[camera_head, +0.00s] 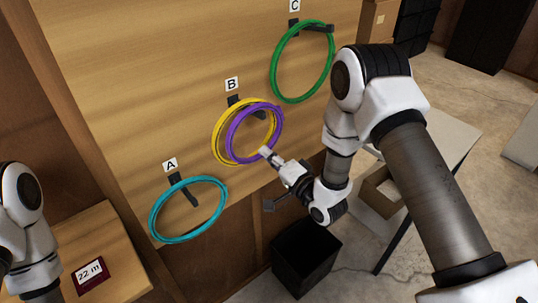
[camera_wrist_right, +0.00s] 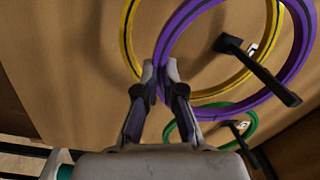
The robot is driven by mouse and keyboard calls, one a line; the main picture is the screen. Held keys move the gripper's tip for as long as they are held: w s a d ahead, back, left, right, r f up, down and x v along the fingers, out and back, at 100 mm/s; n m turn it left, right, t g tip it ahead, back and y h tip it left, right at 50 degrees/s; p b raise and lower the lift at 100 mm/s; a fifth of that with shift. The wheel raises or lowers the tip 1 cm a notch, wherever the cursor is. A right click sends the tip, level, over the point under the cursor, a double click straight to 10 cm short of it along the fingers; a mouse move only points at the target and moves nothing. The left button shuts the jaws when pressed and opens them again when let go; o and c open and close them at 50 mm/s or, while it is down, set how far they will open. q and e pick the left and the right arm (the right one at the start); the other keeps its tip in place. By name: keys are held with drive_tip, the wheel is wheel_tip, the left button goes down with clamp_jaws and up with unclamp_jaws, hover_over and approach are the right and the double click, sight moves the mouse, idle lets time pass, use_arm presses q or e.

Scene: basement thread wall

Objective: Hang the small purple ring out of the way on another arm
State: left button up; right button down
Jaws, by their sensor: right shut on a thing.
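The purple ring (camera_head: 229,136) is at peg B (camera_head: 260,112), in front of a larger yellow ring (camera_head: 215,138) that hangs there. My right gripper (camera_head: 265,152) is at the purple ring's lower edge. In the right wrist view, its fingers (camera_wrist_right: 161,68) are shut on the purple ring (camera_wrist_right: 175,35). Peg B (camera_wrist_right: 268,76) shows inside the purple ring there, its tip overlapping the ring's lower right. Peg A (camera_head: 185,192) carries a teal ring (camera_head: 153,217). Peg C (camera_head: 318,28) carries a green ring (camera_head: 273,75). My left gripper is out of view.
The pegs stick out from a wooden wall panel (camera_head: 130,90). A wooden bench (camera_head: 70,235) with a "22 m" sign (camera_head: 91,273) stands at lower left. A black bin (camera_head: 305,258) is below the panel. A light table (camera_head: 450,135) stands at right, behind my right arm.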

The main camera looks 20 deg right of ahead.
idle(0.4)
drive_tip(key=c, duration=1.2)
unclamp_jaws()
drive_tip(key=shift+r, duration=0.1)
drive_tip(key=shift+o, duration=0.2)
drive_tip(key=shift+o, duration=0.6)
drive_tip(key=shift+s, duration=0.1)
drive_tip(key=v, duration=0.9)
drive_tip(key=shift+r+p, duration=0.15)
drive_tip(key=shift+p, duration=0.2)
